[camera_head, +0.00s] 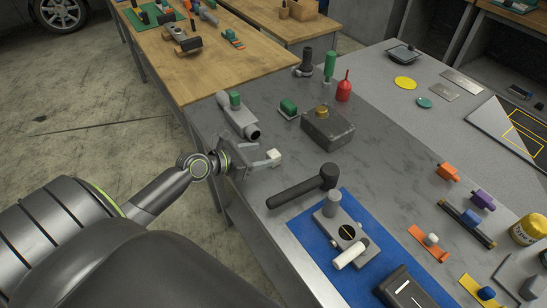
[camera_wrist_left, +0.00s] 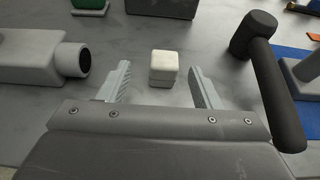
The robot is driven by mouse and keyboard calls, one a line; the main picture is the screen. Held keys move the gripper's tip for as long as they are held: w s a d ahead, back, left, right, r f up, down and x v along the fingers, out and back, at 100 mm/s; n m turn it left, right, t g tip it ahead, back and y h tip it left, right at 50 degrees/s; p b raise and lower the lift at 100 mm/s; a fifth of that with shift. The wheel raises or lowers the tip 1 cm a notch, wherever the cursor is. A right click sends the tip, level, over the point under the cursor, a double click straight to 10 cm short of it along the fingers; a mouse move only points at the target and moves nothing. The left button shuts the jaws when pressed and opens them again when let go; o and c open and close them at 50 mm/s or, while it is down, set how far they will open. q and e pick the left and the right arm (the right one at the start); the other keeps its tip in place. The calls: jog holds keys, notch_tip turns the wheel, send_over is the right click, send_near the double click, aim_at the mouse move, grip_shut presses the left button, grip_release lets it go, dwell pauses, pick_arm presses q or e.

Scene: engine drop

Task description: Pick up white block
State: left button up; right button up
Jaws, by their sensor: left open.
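The white block (camera_head: 274,155) is a small cube on the grey bench, just beyond the tip of my left gripper in the head view. In the left wrist view the white block (camera_wrist_left: 163,68) stands upright ahead of the fingertips, roughly centred in the gap between them. My left gripper (camera_head: 262,160) is open and low over the bench near its left edge. In the left wrist view its two fingers (camera_wrist_left: 160,78) are wide apart, with nothing held. My right gripper does not show.
A dark hammer-like tool (camera_head: 300,190) lies to the right of the block. A grey part with a round opening (camera_head: 237,117) lies to its left. A metal box with a brass knob (camera_head: 328,130) stands behind. A blue mat (camera_head: 300,225) with parts lies in front.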

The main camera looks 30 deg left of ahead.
aim_at(278, 153)
pick_arm(q)
jog(key=x, duration=0.7)
jog(key=shift+w+d+f, duration=0.1)
jog(key=shift+d+f, duration=0.1)
jog(key=shift+d, duration=0.2)
jog(key=shift+c, duration=1)
jog(key=c, duration=0.9)
